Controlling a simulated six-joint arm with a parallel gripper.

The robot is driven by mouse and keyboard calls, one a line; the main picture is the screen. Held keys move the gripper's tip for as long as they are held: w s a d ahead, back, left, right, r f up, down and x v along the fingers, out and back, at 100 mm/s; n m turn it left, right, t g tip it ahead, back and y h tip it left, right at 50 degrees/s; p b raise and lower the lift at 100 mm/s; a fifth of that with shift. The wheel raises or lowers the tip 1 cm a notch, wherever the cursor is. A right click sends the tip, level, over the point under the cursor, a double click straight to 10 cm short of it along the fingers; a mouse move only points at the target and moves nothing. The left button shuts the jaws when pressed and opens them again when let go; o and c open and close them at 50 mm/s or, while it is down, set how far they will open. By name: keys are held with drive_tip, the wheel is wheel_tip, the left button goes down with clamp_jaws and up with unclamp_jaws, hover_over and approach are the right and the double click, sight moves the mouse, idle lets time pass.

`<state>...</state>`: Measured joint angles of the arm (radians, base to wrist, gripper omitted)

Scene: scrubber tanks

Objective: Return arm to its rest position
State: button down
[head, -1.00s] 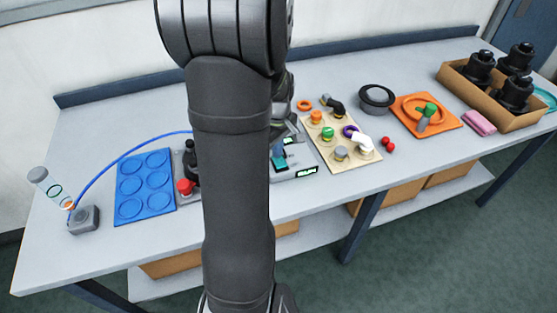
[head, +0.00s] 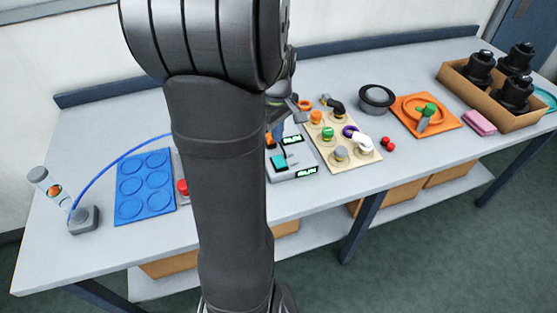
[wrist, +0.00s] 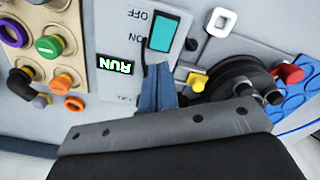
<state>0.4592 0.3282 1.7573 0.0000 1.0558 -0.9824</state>
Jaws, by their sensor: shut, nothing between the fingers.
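My gripper (wrist: 157,74) is shut and empty, its blue-grey fingers together in the wrist view. They hang over the grey switch box, close to the teal rocker switch (wrist: 163,32); I cannot tell the exact gap. A lit green RUN display (wrist: 117,64) sits beside the switch, with ON and OFF printed near it. In the head view, my arm (head: 225,180) stands across the middle and hides most of the gripper. The teal switch (head: 278,161) and the box's two lit displays show right of my arm.
A beige board (head: 340,150) with coloured caps stands right of the box, near an orange tray (head: 425,115) and a cardboard box (head: 492,95). A blue tray (head: 145,187) and a clear tube (head: 46,183) holding an orange ball stand left. A black pump-like unit (wrist: 240,80) is close to my gripper.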

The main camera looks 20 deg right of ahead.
wheel_tip(320, 180, down, 7)
drive_tip(key=shift+f, duration=0.1)
idle(0.6)
drive_tip(key=shift+r, duration=0.2)
drive_tip(key=shift+r, duration=4.25)
drive_tip(key=w+f+n, duration=0.1)
drive_tip(key=w, duration=0.3)
drive_tip(key=w+f+n, duration=0.1)
drive_tip(key=w+f, duration=0.1)
drive_tip(key=w, duration=0.2)
drive_tip(key=w+f, duration=0.1)
drive_tip(key=w, duration=0.4)
drive_tip(key=shift+f+n, duration=0.2)
drive_tip(key=shift+n, duration=0.2)
